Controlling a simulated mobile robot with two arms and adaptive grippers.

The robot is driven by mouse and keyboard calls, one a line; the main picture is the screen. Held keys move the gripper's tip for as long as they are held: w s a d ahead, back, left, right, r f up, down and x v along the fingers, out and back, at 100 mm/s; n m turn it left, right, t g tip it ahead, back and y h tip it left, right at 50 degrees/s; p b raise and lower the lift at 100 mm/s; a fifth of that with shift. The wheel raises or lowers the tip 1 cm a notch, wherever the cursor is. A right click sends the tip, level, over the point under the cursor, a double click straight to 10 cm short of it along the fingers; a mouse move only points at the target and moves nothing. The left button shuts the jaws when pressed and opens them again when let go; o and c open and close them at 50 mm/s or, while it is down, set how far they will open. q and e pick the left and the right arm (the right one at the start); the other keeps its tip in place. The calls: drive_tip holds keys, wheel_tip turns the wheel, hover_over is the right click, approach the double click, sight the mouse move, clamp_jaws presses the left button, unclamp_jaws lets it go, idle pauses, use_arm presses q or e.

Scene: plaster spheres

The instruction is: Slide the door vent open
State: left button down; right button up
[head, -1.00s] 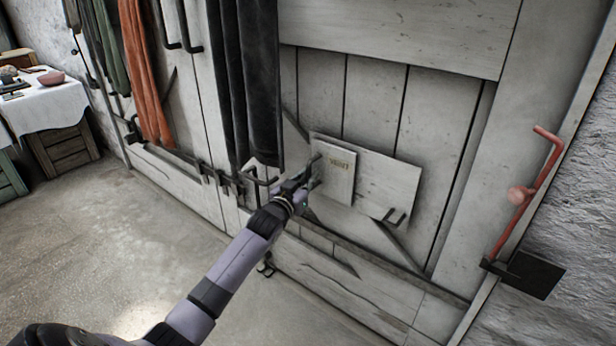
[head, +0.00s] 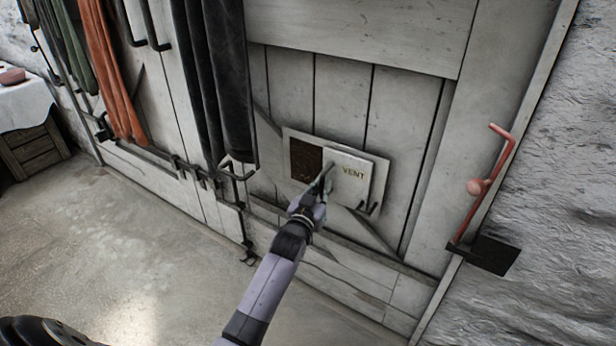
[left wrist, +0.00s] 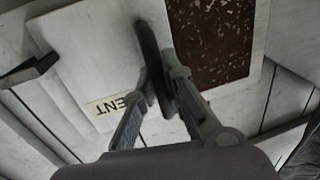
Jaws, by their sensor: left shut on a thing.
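The door vent is a pale plate (head: 297,138) on the grey plank door, with a square sliding cover (head: 352,190) labelled VENT. The cover sits toward the right of the plate. A dark brown speckled opening (head: 306,160) shows to its left, and it also shows in the left wrist view (left wrist: 212,40). My left gripper (head: 326,178) is at the cover's left edge. In the left wrist view my left gripper (left wrist: 158,98) is shut on a dark upright handle (left wrist: 152,55) of the cover. My right gripper is not in view.
Dark cloth (head: 212,80) and orange cloth (head: 110,75) hang on the left. A red lever (head: 496,175) is on the right by the rough wall. A white-covered table (head: 25,105) stands far left. The floor (head: 120,240) is clear.

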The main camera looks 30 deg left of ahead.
use_arm(q)
drive_tip(key=shift+d+f, duration=0.15)
drive_tip(key=shift+d, duration=0.15)
drive_tip(key=c, duration=1.7)
unclamp_jaws()
drive_tip(key=shift+d, duration=0.15)
drive_tip(key=shift+o, duration=0.2)
drive_tip(key=shift+s, duration=0.1)
drive_tip(key=s+d, duration=0.1)
drive_tip(key=s, duration=1)
drive_tip(key=shift+s, duration=0.4)
drive_tip(key=shift+d, duration=0.1)
